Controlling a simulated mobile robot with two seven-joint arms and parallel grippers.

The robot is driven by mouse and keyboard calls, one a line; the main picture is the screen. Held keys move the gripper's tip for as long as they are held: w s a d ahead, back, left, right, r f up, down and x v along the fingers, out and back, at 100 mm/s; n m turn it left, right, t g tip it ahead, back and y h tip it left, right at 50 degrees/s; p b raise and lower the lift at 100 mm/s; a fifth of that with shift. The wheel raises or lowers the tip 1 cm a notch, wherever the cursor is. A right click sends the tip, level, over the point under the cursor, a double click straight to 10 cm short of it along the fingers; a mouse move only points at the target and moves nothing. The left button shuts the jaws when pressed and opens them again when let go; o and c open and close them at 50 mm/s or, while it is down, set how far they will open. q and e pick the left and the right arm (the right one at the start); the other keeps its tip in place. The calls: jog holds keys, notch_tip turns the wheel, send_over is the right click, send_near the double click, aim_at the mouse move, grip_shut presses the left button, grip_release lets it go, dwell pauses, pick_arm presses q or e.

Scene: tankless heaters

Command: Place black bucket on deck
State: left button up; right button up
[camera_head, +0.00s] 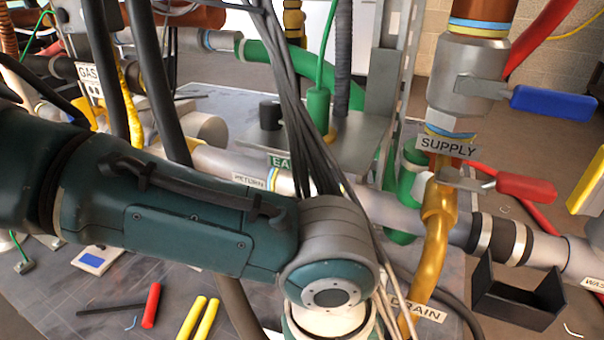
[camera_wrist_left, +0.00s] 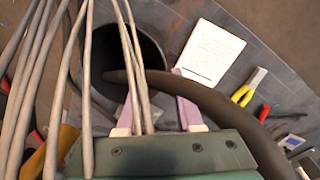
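In the left wrist view, a black round bucket (camera_wrist_left: 125,45) stands with its open mouth toward the camera, its inside dark. My left gripper (camera_wrist_left: 155,108) is in front of its near side, fingers spread apart; one finger overlaps the dark mouth and the other is by its right side. Whether the fingers touch the rim I cannot tell. Grey cables and a thick dark hose cross in front of the bucket. In the head view my left arm reaches in from the left, and its gripper is out of frame below. The deck (camera_head: 180,290) is a grey tiled surface. My right gripper is not in view.
A white sheet (camera_wrist_left: 212,52), yellow-handled pliers (camera_wrist_left: 245,88) and other tools lie on the deck. Pipes, a yellow pipe labelled drain (camera_head: 437,215) and a blue-handled valve (camera_head: 562,104) crowd the head view. A black open box (camera_head: 520,300) is at the lower right.

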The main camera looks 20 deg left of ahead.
pick_arm(q)
jog(key=s+d+r+m+h, duration=0.5)
jog(key=s+d+r+m, duration=0.25)
jog(key=d, duration=0.35)
jog(key=s+a+r+t+y, duration=0.1)
jog(key=a+y, duration=0.1)
jog(key=a, duration=0.6)
jog(key=s+a+m+t+y, duration=0.1)
jog(key=a, duration=0.6)
jog(key=s+a+r+t+y, duration=0.1)
jog(key=s+a+y, duration=0.1)
jog(key=a, duration=0.6)
jog(key=shift+a+r+m+y, duration=0.3)
jog(key=shift+r+m, duration=0.05)
